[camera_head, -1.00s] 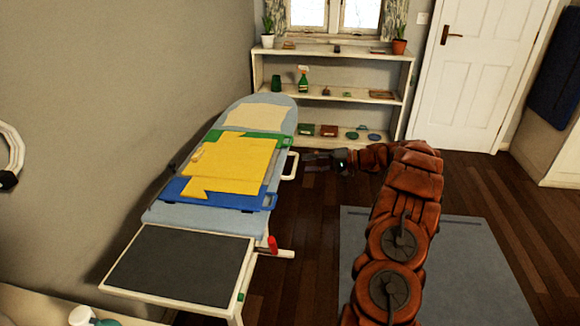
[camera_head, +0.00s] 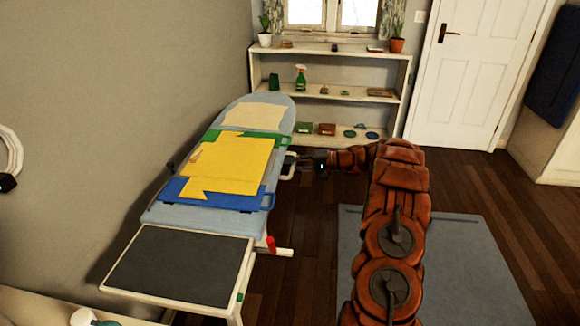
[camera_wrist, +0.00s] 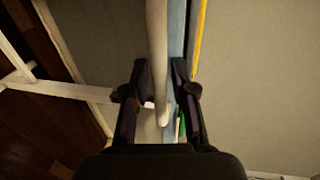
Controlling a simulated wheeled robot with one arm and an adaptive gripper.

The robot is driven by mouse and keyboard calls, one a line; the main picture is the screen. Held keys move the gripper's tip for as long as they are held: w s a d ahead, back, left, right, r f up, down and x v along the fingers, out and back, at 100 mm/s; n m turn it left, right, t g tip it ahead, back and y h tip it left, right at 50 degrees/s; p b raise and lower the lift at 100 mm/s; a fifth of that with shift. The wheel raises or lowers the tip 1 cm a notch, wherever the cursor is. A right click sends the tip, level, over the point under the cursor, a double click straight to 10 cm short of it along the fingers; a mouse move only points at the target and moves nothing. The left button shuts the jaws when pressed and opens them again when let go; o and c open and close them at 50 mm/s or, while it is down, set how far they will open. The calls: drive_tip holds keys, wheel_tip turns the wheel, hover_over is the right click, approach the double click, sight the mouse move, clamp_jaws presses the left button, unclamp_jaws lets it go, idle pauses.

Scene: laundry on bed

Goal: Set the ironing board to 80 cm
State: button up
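The ironing board (camera_head: 163,219) stands along the left wall, with a light blue cover and a dark plate at its near end. A white looped handle (camera_head: 289,172) sticks out from its right side. A red-tipped lever (camera_head: 271,245) is lower down near the front. My gripper (camera_head: 302,161) is at the white handle. In the wrist view, the white bar (camera_wrist: 157,50) runs between the two open fingers of my gripper (camera_wrist: 160,72), and the board's blue edge (camera_wrist: 177,35) is by the right finger. I cannot tell whether either finger touches the bar.
A yellow cloth (camera_head: 235,160) lies over blue and green pieces on the board. A white shelf (camera_head: 340,98) with small items stands under the window. A grey mat (camera_head: 460,265) lies on the floor at the right. Dark wooden floor is free between shelf and mat.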

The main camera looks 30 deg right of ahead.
clamp_jaws()
idle(0.3)
drive_tip(key=shift+s+a+f+b, duration=0.1)
drive_tip(key=shift+f+b, duration=1.35)
drive_tip(key=shift+f, duration=1)
drive_tip(key=shift+o, duration=1.8)
unclamp_jaws()
drive_tip(key=shift+r, duration=0.1)
drive_tip(key=shift+r, duration=0.1)
